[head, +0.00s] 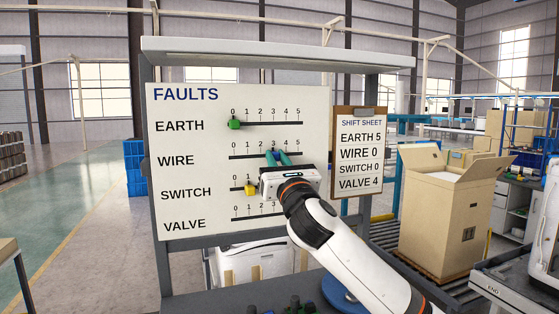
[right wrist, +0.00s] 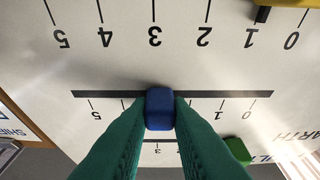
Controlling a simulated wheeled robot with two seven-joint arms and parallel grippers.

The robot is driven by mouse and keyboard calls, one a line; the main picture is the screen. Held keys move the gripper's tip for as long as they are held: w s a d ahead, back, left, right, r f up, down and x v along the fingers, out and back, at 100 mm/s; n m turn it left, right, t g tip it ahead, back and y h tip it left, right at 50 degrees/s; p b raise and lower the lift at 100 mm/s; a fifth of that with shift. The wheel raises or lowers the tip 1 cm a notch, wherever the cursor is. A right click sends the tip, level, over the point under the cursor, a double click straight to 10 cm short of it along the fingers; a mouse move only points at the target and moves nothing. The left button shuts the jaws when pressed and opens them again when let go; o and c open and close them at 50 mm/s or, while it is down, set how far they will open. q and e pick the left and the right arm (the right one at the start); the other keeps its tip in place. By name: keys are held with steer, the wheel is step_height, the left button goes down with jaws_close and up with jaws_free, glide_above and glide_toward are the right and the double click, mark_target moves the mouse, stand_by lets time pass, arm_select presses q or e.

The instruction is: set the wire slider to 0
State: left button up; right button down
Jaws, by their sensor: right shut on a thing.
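The fault board (head: 180,100) has several slider rows. The wire slider is a blue block (right wrist: 160,108) on the wire track (right wrist: 245,94), at about the 3 mark. My right gripper (head: 278,157) has green fingers closed on either side of this block, as the right wrist view (right wrist: 160,115) shows. The wire scale's 0 end lies to the left in the head view. My left gripper is not in view.
The green earth slider (head: 234,124) is at 0 and the yellow switch slider (head: 249,189) at about 1. My gripper and arm cover the right of the switch and valve rows. A shift sheet (head: 360,155) reads WIRE 0. An open carton (head: 435,220) stands right.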

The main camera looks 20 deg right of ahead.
steer(key=a, duration=0.6)
steer(key=a+p, duration=0.1)
steer(key=a, duration=0.2)
steer(key=shift+s, duration=0.25)
steer(key=shift+d, duration=0.15)
steer(key=c, duration=1.5)
jaws_free()
steer(key=shift+c, duration=0.2)
steer(key=shift+o, duration=1.1)
steer(key=shift+a, duration=0.3)
steer(key=shift+s+d+f, duration=0.1)
steer(key=shift+d+f, duration=0.05)
steer(key=b, duration=0.6)
glide_toward(232, 153)
steer(key=v, duration=0.6)
